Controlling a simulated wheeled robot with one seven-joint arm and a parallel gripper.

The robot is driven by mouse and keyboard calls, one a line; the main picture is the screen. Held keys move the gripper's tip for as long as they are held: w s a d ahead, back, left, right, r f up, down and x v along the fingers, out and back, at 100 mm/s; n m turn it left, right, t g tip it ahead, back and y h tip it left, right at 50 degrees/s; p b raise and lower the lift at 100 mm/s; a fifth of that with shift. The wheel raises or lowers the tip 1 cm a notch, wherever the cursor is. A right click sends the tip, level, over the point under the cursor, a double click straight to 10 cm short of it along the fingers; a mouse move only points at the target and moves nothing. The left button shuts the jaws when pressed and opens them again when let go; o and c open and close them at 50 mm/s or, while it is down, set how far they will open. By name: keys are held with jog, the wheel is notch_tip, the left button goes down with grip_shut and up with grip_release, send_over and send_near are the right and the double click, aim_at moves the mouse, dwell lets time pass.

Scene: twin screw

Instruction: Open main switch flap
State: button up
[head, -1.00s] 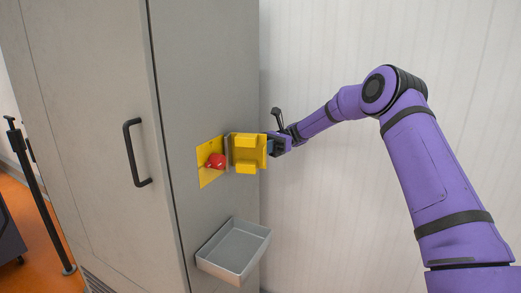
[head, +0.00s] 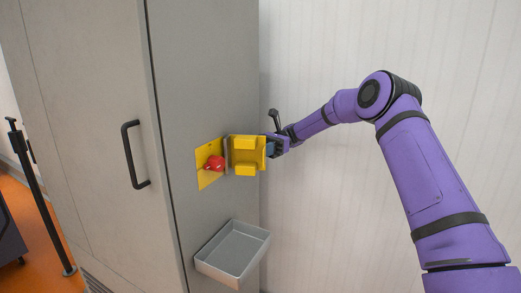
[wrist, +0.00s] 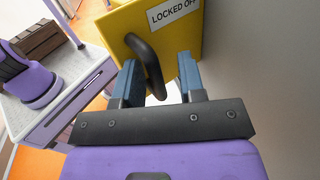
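The yellow main switch flap (head: 245,168) stands swung out from the grey cabinet, its inner side facing the head camera. The red switch knob (head: 214,163) on its yellow plate (head: 207,181) is uncovered to the flap's left. My gripper (head: 269,147) is behind the flap's right edge, its fingers partly hidden in the head view. In the wrist view, the flap's outer side (wrist: 118,24) bears a "LOCKED OFF" label and a dark curved handle (wrist: 150,62). The handle lies between my blue fingers, close to the left one. The fingers are apart, with a gap to the right.
A grey open tray (head: 232,258) juts from the cabinet below the switch. The cabinet door has a black handle (head: 132,154). A pale wall is behind my arm. A black post (head: 39,196) stands at far left. The wrist view shows part of my own base at left.

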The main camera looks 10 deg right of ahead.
jog(key=shift+r, duration=0.1)
jog(key=s+r, duration=0.2)
jog(key=s, duration=0.6)
jog(key=s+d+r, duration=0.1)
jog(key=s+r, duration=0.1)
jog(key=s, duration=0.6)
jog(key=shift+r, duration=0.4)
